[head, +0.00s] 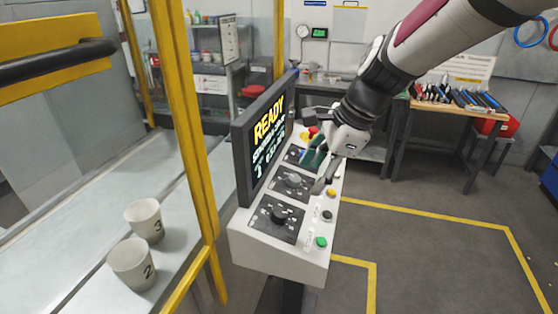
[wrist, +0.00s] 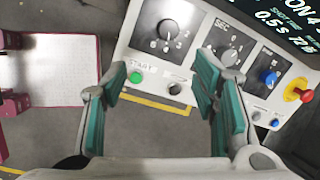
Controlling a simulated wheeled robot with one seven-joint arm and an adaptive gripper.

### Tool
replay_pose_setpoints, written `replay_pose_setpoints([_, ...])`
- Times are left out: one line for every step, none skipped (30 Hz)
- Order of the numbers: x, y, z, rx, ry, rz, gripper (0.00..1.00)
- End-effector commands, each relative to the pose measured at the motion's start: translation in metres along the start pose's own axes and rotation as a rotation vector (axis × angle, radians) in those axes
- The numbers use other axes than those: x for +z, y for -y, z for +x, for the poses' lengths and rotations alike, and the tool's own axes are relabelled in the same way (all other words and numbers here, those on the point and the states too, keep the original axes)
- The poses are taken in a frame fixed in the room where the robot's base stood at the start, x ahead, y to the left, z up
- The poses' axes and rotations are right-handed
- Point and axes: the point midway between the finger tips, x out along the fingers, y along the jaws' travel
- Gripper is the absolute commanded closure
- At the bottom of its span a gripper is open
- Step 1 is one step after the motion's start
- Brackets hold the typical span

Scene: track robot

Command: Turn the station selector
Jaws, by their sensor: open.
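The control panel (head: 262,246) slopes up to a screen (head: 263,138) reading READY. A black knob (head: 280,214) with numerals around it sits at its near end and shows in the wrist view (wrist: 167,31); its name label is not readable. A grey knob (wrist: 230,57) marked SEC and a blue knob (wrist: 270,77) follow along the panel. My gripper (head: 319,168) is over the panel's far half in the head view. In the wrist view its green-padded fingers (wrist: 161,70) are spread, with nothing between the pads. The black knob is beyond the fingertips, apart from them.
A green START button (wrist: 134,77) and a black button (wrist: 175,89) line the panel edge. A red emergency button (wrist: 298,93) is at the far end. Cups 2 (head: 133,263) and 3 (head: 144,219) stand behind a yellow frame (head: 188,120). Floor right of the panel is clear.

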Motion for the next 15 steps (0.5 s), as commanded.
replay_pose_setpoints([0.001,0.006,0.012,0.014,0.004,0.065,0.46])
replay_pose_setpoints([0.002,0.009,0.017,0.019,0.006,0.103,0.46])
replay_pose_setpoints([0.003,0.013,0.023,0.023,0.008,0.146,0.46])
replay_pose_setpoints([0.003,0.015,0.026,0.026,0.01,0.174,0.46])
replay_pose_setpoints([0.003,0.017,0.03,0.028,0.01,0.196,0.46])
replay_pose_setpoints([0.003,0.019,0.033,0.03,0.011,0.217,0.46])
replay_pose_setpoints([0.004,0.02,0.035,0.031,0.011,0.23,0.46])
replay_pose_setpoints([0.004,0.02,0.036,0.032,0.012,0.239,0.46])
replay_pose_setpoints([0.004,0.021,0.039,0.033,0.012,0.246,0.46])
replay_pose_setpoints([0.004,0.021,0.041,0.033,0.013,0.248,0.46])
replay_pose_setpoints([0.004,0.021,0.043,0.033,0.012,0.249,0.46])
replay_pose_setpoints([0.004,0.02,0.047,0.034,0.012,0.248,0.46])
replay_pose_setpoints([0.004,0.02,0.051,0.035,0.012,0.248,0.46])
replay_pose_setpoints([0.004,0.02,0.055,0.036,0.012,0.247,0.46])
replay_pose_setpoints([0.004,0.019,0.062,0.035,0.012,0.247,0.46])
